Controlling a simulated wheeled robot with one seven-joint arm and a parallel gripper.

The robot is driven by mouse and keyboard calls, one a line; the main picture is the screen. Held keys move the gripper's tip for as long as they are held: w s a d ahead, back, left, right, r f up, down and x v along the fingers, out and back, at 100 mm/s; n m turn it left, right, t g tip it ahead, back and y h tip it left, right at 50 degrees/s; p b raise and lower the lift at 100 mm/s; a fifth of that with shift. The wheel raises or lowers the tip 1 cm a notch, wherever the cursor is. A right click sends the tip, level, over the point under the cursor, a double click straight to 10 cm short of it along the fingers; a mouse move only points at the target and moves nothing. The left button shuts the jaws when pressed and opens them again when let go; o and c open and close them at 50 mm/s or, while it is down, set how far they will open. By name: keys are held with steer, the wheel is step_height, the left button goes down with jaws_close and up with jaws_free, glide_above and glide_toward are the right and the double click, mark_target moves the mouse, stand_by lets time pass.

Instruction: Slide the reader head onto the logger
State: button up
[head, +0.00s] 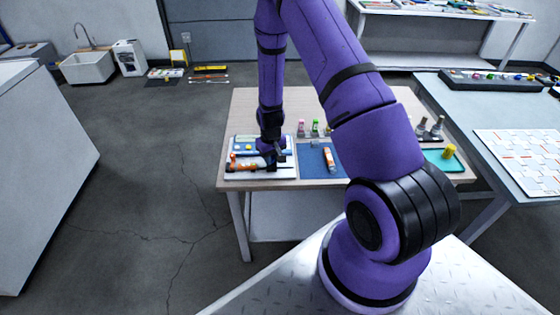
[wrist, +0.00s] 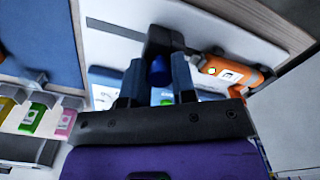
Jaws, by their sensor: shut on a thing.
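The orange logger (wrist: 250,76) with a pale label lies on a white board (wrist: 120,50) in the wrist view. It also shows on the left of the table in the head view (head: 243,162). The dark reader head (wrist: 160,40) has a blue grip (wrist: 158,72). My gripper (wrist: 156,72) is shut on this blue grip. The reader head is beside the logger's near end, its narrow part pointing toward it. I cannot tell whether they touch. In the head view my gripper (head: 275,156) is small and partly hidden by my own arm.
A second orange device (head: 329,160) lies on a blue mat (head: 312,168). Small coloured bottles (head: 315,127) stand behind it. A green tray (head: 434,159) with a yellow item (head: 449,151) is at the right. A blue-and-white panel (head: 243,141) lies behind the logger.

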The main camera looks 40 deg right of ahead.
steer(key=shift+w+a, duration=0.5)
steer(key=shift+a, duration=0.2)
steer(key=shift+w+a, duration=0.5)
steer(key=shift+a, duration=0.15)
stand_by(0.4)
steer(key=o, duration=0.7)
steer(key=shift+c, duration=0.2)
step_height(320, 180, up, 7)
stand_by(0.6)
stand_by(0.4)
